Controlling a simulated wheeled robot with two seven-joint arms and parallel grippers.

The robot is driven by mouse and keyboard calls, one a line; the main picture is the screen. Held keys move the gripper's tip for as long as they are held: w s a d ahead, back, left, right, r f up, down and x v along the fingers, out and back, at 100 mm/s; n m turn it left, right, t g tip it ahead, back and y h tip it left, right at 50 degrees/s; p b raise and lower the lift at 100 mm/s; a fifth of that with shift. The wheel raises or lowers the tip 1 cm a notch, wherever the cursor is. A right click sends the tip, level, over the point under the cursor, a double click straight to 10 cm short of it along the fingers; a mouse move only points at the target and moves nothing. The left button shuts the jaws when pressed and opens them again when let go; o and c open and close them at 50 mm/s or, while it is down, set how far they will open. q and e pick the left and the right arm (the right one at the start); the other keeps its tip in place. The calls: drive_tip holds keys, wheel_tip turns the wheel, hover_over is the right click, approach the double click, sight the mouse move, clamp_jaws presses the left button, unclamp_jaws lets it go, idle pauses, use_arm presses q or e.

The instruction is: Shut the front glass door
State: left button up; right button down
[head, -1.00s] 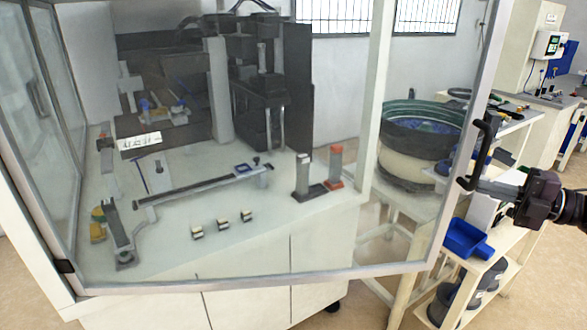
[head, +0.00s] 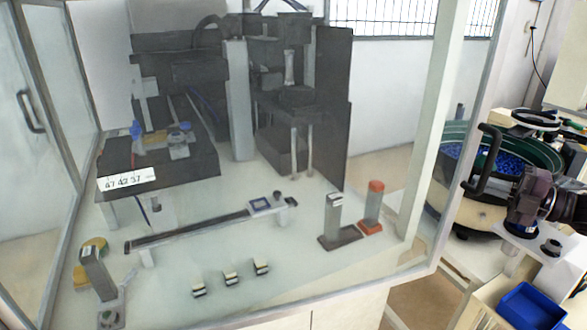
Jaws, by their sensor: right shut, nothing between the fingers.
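The front glass door (head: 466,160) is a clear pane in a pale metal frame, seen in the head view across most of the picture. Its right-hand frame edge stands a little out to the right of the cabinet's corner post (head: 430,130), so it looks slightly ajar. A black bow handle (head: 485,160) sits on that edge. My right gripper (head: 510,218) is dark, shut and empty, just right of and below the handle. Its fingertips are hard to make out, and I cannot tell whether it touches the door. My left gripper is not in view.
Inside the cabinet, behind the glass, are a dark machine (head: 290,100), a narrow rail (head: 200,227) and several small blocks. Right of the door stand a bowl feeder (head: 550,155) with blue parts and a blue bin (head: 530,305), close to my right arm.

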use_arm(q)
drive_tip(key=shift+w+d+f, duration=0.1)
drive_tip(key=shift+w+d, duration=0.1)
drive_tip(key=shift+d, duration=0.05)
use_arm(e)
drive_tip(key=shift+w+a, duration=0.3)
drive_tip(key=shift+w, duration=0.45)
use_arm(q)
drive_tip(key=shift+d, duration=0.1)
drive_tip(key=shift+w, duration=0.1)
